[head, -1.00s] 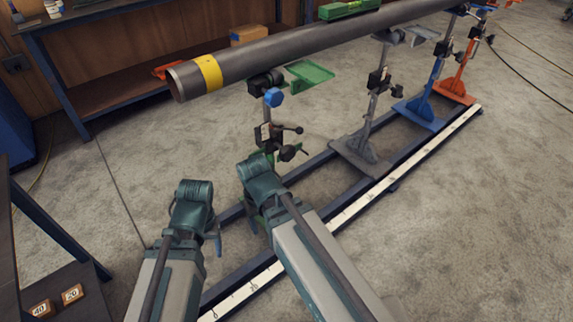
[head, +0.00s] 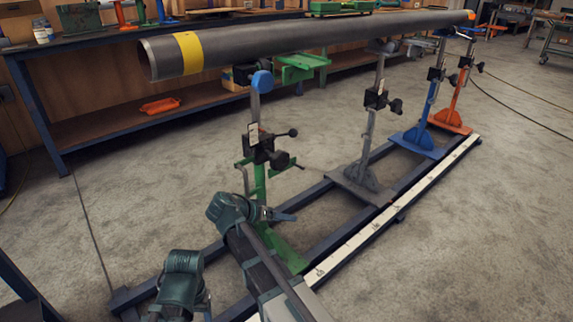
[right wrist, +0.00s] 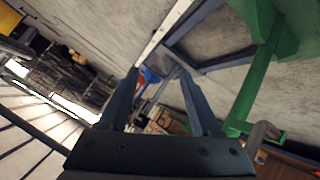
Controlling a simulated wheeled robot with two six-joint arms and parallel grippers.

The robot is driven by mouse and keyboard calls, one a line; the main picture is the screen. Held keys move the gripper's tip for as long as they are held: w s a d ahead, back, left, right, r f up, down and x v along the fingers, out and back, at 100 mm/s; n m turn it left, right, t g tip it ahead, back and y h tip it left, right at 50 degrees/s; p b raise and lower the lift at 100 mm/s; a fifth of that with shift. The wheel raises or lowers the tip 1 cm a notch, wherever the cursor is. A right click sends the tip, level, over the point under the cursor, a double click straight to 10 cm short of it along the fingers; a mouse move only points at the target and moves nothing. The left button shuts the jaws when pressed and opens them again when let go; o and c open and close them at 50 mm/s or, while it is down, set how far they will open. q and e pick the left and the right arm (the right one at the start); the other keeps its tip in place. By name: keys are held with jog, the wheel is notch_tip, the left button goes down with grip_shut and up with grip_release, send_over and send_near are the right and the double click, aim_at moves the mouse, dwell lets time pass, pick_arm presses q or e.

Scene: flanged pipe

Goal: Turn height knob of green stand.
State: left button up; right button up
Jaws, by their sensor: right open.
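The green stand (head: 259,182) stands upright under the near end of the pipe (head: 300,38). Its black clamp block carries a dark round knob (head: 281,160) on the right and a lever above it. A blue knob (head: 262,81) sits near its top; I cannot tell for certain which is the height knob. My right gripper (head: 288,216) is below the clamp, by the stand's lower part. In the right wrist view the jaws (right wrist: 163,95) are open and empty, with green stand parts (right wrist: 262,75) at right. My left gripper (head: 205,300) is low at left, its jaws unclear.
Grey (head: 376,120), blue (head: 424,125) and orange (head: 456,100) stands follow along the floor rail (head: 345,250). A workbench (head: 40,58) runs behind, with an orange tray (head: 160,105) on its lower shelf.

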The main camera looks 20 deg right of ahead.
jog(key=w+a+r+m+t+h, duration=0.2)
jog(key=w+r+m+h, duration=0.15)
jog(key=w+r, duration=0.3)
jog(key=m+t+h, duration=0.2)
jog(key=m+h, duration=0.1)
send_near(286, 154)
jog(key=shift+n, duration=0.25)
jog(key=x, duration=0.3)
jog(key=w+x, duration=0.1)
jog(key=x, duration=0.3)
jog(key=f+x, duration=0.1)
jog(key=x, duration=0.3)
jog(key=shift+w+f, duration=0.1)
jog(key=shift+w, duration=0.15)
grip_shut()
